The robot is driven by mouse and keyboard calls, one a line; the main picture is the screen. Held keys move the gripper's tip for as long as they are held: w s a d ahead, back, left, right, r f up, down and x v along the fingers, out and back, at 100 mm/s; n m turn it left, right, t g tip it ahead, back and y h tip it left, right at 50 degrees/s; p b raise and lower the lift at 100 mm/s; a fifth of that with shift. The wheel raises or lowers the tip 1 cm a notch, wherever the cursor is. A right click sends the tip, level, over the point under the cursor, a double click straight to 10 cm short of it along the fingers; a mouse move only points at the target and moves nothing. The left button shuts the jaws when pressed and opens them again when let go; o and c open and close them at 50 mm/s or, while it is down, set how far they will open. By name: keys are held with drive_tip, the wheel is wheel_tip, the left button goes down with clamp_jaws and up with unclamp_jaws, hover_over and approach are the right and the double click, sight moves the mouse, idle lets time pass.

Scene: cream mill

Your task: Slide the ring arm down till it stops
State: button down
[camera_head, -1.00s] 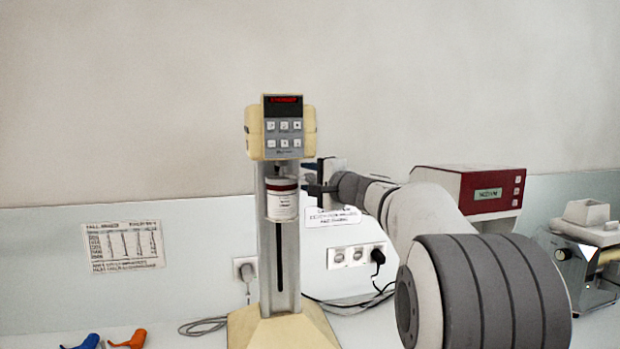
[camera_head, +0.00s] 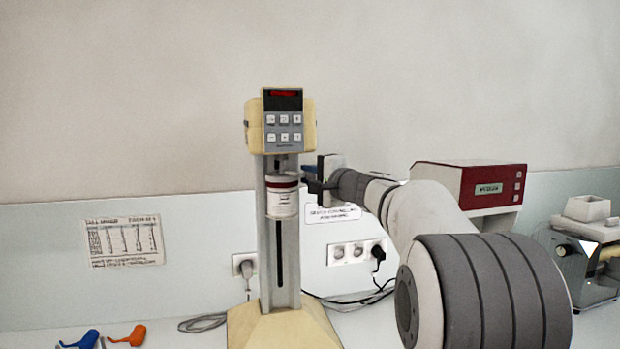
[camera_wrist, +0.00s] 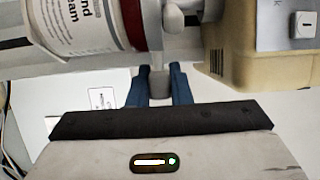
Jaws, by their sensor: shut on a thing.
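A cream mill stands on a sloped cream base (camera_head: 285,330), with a cream head (camera_head: 253,128) and a grey slotted column (camera_head: 292,270). A white tub with a dark red band (camera_head: 283,203) hangs in front of the column, a little below the head. It also shows in the wrist view (camera_wrist: 85,25). The ring arm is mostly hidden around the tub. My gripper (camera_head: 311,179) is at the tub's right side, near its top. In the wrist view its two blue-grey fingers (camera_wrist: 158,72) are shut on a small grey handle piece (camera_wrist: 159,88) beside the tub.
A red and white device (camera_head: 485,190) stands behind my arm, and a metal machine (camera_head: 585,260) at the right edge. Blue (camera_head: 82,341) and orange (camera_head: 130,337) items lie at the lower left. Sockets (camera_head: 350,253) and a cable are behind. The column below the tub is clear.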

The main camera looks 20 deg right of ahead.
wheel_tip(320, 180, down, 5)
drive_tip(key=b, duration=0.6)
drive_tip(key=shift+f, duration=0.2)
drive_tip(key=c, duration=1.3)
unclamp_jaws()
drive_tip(key=shift+r, duration=0.1)
drive_tip(key=b+v, duration=0.2)
drive_tip(key=v, duration=0.6)
drive_tip(key=shift+w, duration=0.1)
